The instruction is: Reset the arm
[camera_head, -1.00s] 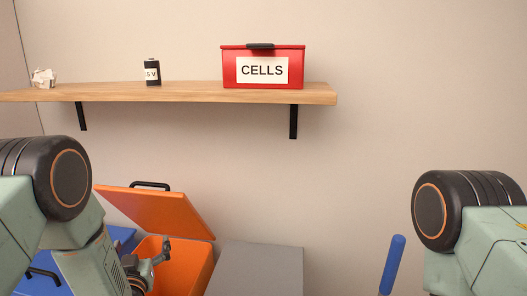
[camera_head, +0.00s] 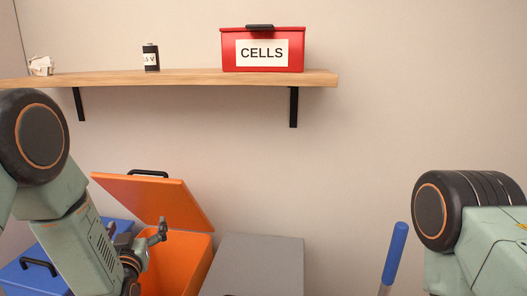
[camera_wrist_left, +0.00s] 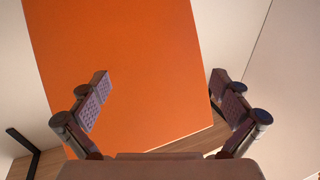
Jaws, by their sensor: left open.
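My left arm comes in from the left in the head view and bends down, with its left gripper (camera_head: 150,243) at the open orange bin (camera_head: 181,262). In the left wrist view the two fingers of this gripper (camera_wrist_left: 166,112) stand wide apart with nothing between them. The bin's raised orange lid (camera_wrist_left: 120,75) fills much of the wrist view beyond the fingers. The same lid leans back from the bin in the head view. My right arm shows only its upper links at the right edge; its gripper is out of view.
A wooden shelf (camera_head: 190,78) on black brackets holds a red CELLS box (camera_head: 262,62), a black battery (camera_head: 151,58) and a crumpled white paper (camera_head: 41,66). A blue bin (camera_head: 35,275) and a grey bin (camera_head: 258,262) flank the orange one. A blue handle (camera_head: 395,253) stands at the right.

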